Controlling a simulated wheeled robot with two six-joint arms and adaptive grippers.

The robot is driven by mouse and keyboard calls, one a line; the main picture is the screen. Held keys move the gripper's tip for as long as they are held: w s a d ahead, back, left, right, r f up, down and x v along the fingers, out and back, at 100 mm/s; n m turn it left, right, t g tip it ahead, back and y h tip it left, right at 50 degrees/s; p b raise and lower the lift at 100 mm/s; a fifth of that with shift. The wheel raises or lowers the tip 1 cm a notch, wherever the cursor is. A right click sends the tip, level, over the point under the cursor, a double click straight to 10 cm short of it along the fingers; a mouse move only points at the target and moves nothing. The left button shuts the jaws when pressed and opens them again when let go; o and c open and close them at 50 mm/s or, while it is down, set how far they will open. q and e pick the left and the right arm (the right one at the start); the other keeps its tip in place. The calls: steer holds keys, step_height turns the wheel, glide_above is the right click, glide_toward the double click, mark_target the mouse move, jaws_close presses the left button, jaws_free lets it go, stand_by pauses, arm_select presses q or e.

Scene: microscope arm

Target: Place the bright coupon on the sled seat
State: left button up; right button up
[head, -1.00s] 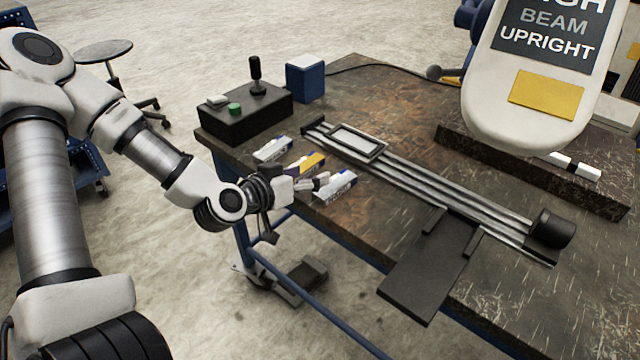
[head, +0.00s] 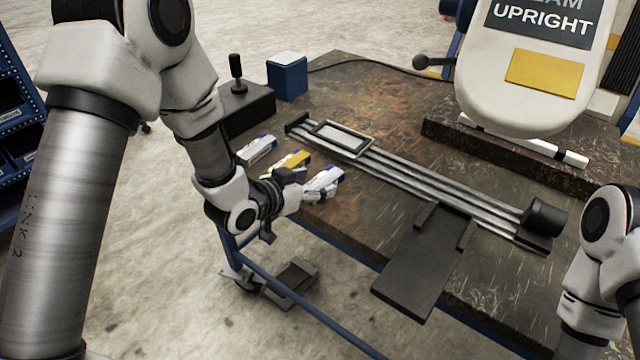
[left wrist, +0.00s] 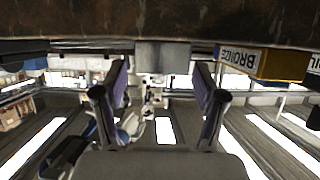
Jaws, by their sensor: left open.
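Three small labelled coupons lie in a row at the table's near left edge: a left white one (head: 257,149), a middle one with a yellow label (head: 295,159) and a right white-and-blue one (head: 326,181). In the left wrist view the yellow label (left wrist: 242,61) reads BRONZE; I cannot read which coupon is the bright one. My left gripper (left wrist: 162,75) is open, its fingers either side of a grey coupon end (left wrist: 162,56), apparently the right coupon, with gaps showing. The sled seat (head: 342,137), a framed pale rectangle, sits empty at the rail's far left end. My right gripper is out of view.
The rail (head: 440,187) runs diagonally to a black knob (head: 544,217). A dark plate (head: 425,265) juts over the near edge. A black joystick box (head: 248,108) and blue block (head: 287,77) stand behind the coupons. A large white microscope arm (head: 520,80) overhangs the right.

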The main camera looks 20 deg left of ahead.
mark_target(332, 175)
arm_select(q)
steer(key=x, duration=0.2)
steer(key=shift+w+d+f, duration=0.1)
steer(key=shift+w, duration=0.15)
jaws_close()
